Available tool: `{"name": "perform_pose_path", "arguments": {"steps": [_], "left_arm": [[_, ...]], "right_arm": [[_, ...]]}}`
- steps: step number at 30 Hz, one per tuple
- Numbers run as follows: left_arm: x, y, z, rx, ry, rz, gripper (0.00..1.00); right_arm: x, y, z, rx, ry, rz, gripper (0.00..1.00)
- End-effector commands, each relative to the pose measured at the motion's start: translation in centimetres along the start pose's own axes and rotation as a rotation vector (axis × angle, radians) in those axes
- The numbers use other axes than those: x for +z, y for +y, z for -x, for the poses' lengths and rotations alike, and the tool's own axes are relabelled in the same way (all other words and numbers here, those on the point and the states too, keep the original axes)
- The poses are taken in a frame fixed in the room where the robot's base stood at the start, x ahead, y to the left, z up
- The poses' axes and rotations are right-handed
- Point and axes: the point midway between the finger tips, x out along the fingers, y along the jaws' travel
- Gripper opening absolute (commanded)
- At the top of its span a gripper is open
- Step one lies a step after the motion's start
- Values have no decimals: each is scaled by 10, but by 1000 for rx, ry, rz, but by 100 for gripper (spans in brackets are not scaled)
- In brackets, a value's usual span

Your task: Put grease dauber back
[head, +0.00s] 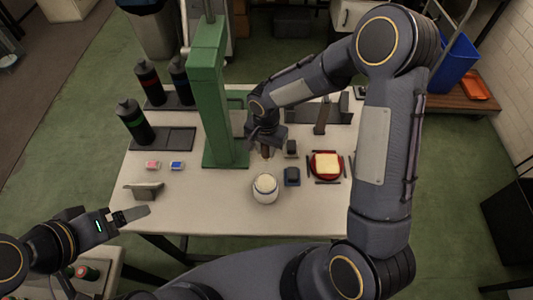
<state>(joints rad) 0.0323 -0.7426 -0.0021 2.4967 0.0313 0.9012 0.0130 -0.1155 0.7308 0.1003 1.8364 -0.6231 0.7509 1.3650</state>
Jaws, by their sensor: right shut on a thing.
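My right gripper (264,141) is over the middle of the table, just right of the green press post. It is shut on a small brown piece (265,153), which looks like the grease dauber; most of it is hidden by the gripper. A white round jar (265,190) with pale, cream-coloured contents stands open on the table, nearer to me than the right gripper and apart from it. My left gripper (131,214) is at the table's front left corner, away from these things. Whether its fingers are apart is not clear.
A tall green press (209,95) stands left of the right gripper. Black bottles (135,122) stand at left. A grey angled holder (145,190) is at front left. The table front (215,209) is clear.

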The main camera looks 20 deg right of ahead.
Motion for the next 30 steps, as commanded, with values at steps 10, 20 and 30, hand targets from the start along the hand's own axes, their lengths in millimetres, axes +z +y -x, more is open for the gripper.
{"name": "perform_pose_path", "arguments": {"steps": [10, 20, 30], "left_arm": [[9, -8, -18, 0, 0, 0, 89], [9, -8, -18, 0, 1, 0, 89], [9, -9, -19, 0, 0, 0, 89]], "right_arm": [[-8, -2, -42, 1, -1, 1, 1], [-8, -2, -42, 0, 0, 0, 1], [-8, -2, -42, 0, 0, 0, 46]]}}
